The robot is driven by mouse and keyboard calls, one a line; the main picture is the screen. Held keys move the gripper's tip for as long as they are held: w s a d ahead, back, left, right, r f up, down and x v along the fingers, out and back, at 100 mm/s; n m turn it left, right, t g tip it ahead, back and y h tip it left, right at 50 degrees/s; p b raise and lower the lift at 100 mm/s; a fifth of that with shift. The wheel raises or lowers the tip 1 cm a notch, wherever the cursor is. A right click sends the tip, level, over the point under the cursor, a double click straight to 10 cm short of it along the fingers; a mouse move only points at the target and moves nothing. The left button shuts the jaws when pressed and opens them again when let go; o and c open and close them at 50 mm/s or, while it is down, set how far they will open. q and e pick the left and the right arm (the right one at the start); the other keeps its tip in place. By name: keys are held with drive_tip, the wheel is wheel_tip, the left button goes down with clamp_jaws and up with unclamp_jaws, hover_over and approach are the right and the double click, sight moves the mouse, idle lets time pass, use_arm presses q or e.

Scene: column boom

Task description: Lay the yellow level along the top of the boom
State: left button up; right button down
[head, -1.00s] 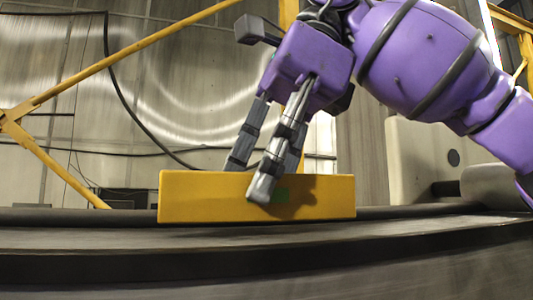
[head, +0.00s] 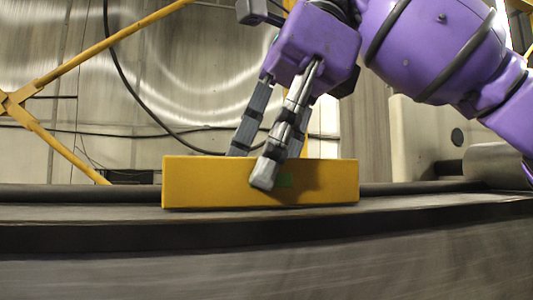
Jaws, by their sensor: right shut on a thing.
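The yellow level (head: 330,183) is a long yellow block with a small green patch on its near face. It lies lengthwise along the boom (head: 110,232), a dark, wide beam that runs across the picture. Its bottom edge appears at the boom's top surface; I cannot tell for sure whether it touches. My right gripper (head: 255,170) comes down from above and is shut on the level near its middle, with one finger on the near face and the others behind it. My left gripper is not in view.
A dark round bar (head: 90,193) runs behind the level along the boom's far side. A pale housing (head: 425,140) stands at the right. Yellow braces (head: 60,150) and a hanging black cable (head: 125,75) are in the background. The boom's top left of the level is clear.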

drive_tip(key=shift+f, duration=0.1)
drive_tip(key=c, duration=1.6)
unclamp_jaws()
drive_tip(key=shift+o, duration=0.2)
drive_tip(key=shift+d, duration=0.1)
drive_tip(key=v, duration=0.6)
drive_tip(key=shift+s+d+r, duration=0.1)
drive_tip(key=shift+r, duration=0.35)
drive_tip(key=shift+d+r, duration=0.15)
drive_tip(key=shift+r, duration=0.1)
